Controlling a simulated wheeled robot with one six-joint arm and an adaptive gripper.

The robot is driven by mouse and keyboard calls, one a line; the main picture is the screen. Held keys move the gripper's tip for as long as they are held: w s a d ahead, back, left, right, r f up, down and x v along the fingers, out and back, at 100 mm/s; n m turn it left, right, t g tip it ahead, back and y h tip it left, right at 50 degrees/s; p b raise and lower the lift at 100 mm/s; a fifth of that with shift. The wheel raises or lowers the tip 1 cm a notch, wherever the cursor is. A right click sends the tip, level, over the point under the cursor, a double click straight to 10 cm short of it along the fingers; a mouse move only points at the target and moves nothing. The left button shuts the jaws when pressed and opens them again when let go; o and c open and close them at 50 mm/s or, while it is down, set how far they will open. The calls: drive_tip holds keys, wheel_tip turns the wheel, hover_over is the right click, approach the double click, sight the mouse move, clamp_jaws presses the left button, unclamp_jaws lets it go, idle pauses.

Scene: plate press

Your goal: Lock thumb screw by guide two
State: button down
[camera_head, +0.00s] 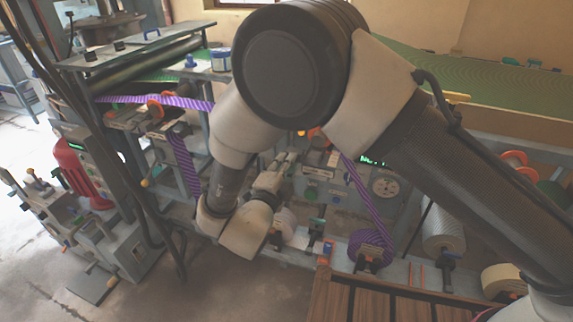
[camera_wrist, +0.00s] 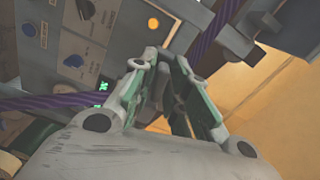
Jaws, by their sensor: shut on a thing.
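My gripper (camera_wrist: 166,58) reaches up to the press front in the wrist view, its two green-padded fingers drawn together at the tips. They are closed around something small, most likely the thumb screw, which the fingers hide. A grey guide block and bar with dark fittings (camera_wrist: 262,25) stands right of the fingertips, and the purple striped web (camera_wrist: 208,32) passes beside them. In the head view my gripper (camera_head: 287,160) is at the press front, partly behind my arm. Which guide is guide two cannot be told, and the screw's turn cannot be seen.
A control panel with knobs (camera_wrist: 86,10) and green displays is close left of the fingers. In the head view, purple web rolls (camera_head: 370,246) hang below, a slatted wooden crate (camera_head: 365,300) stands in front, and a red machine part (camera_head: 85,178) is at left. Floor at lower left is open.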

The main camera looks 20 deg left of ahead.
drive_tip(key=shift+m, duration=1.1)
drive_tip(key=c, duration=1.5)
unclamp_jaws()
drive_tip(key=shift+c, duration=0.2)
drive_tip(key=shift+s, duration=0.15)
drive_tip(key=s+a, duration=0.1)
drive_tip(key=s, duration=1)
drive_tip(key=shift+s, duration=0.4)
